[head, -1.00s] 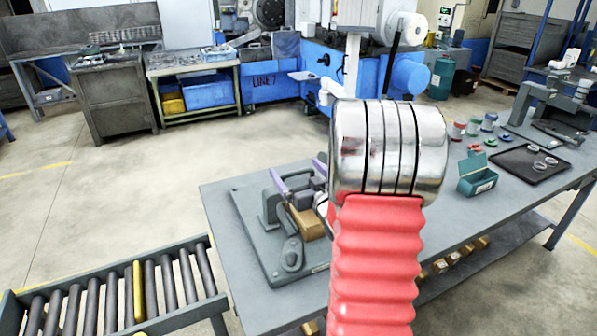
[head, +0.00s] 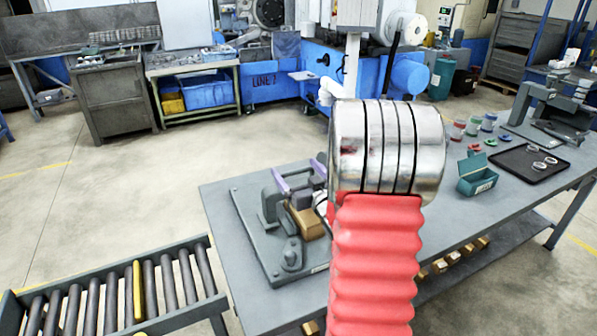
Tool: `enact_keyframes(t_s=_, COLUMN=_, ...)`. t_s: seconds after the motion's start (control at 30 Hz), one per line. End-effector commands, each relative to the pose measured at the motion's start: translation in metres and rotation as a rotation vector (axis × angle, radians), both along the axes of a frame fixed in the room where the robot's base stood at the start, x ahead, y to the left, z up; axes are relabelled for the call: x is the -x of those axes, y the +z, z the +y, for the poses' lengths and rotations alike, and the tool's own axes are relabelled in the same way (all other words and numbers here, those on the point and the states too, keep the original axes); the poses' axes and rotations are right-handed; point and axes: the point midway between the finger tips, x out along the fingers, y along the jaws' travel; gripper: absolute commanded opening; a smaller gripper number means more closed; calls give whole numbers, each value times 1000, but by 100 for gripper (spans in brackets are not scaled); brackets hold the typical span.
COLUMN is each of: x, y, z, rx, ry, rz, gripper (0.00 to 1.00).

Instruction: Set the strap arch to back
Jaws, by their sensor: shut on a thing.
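The strap arch (head: 274,204) is a dark grey piece on the grey base plate (head: 262,250) at the near left of the workbench. A brown block (head: 306,222) sits beside it on the plate. My gripper (head: 282,184) shows only in part, as pale purple fingers at the top of the arch, left of my red-sleeved arm. It is shut on the strap arch. The exact contact is small and hard to see. My arm's silver joint and red sleeve hide the right side of the plate and most of the gripper.
A teal box (head: 477,176) and a black tray (head: 529,162) with rings lie on the bench to the right. A roller conveyor (head: 110,296) stands at the lower left. A blue machine (head: 315,72) stands behind. The floor at left is clear.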

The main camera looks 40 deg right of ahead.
Motion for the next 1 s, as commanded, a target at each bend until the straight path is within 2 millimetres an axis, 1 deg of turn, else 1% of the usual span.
enact_keyframes(t_s=0.17, x=-22, y=0, z=-7, rx=1, ry=0, rz=-1, gripper=50)
enact_keyframes(t_s=0.4, x=-61, y=0, z=-18, rx=0, ry=0, rz=0, gripper=50)
enact_keyframes(t_s=0.5, x=-71, y=0, z=-22, rx=0, ry=-1, rz=0, gripper=50)
enact_keyframes(t_s=0.6, x=-75, y=0, z=-23, rx=0, ry=-3, rz=0, gripper=50)
enact_keyframes(t_s=0.87, x=-75, y=0, z=-23, rx=0, ry=-3, rz=0, gripper=50)
enact_keyframes(t_s=0.9, x=-75, y=0, z=-23, rx=0, ry=-3, rz=0, gripper=92)
enact_keyframes(t_s=1.0, x=-75, y=0, z=-23, rx=0, ry=-3, rz=0, gripper=99)
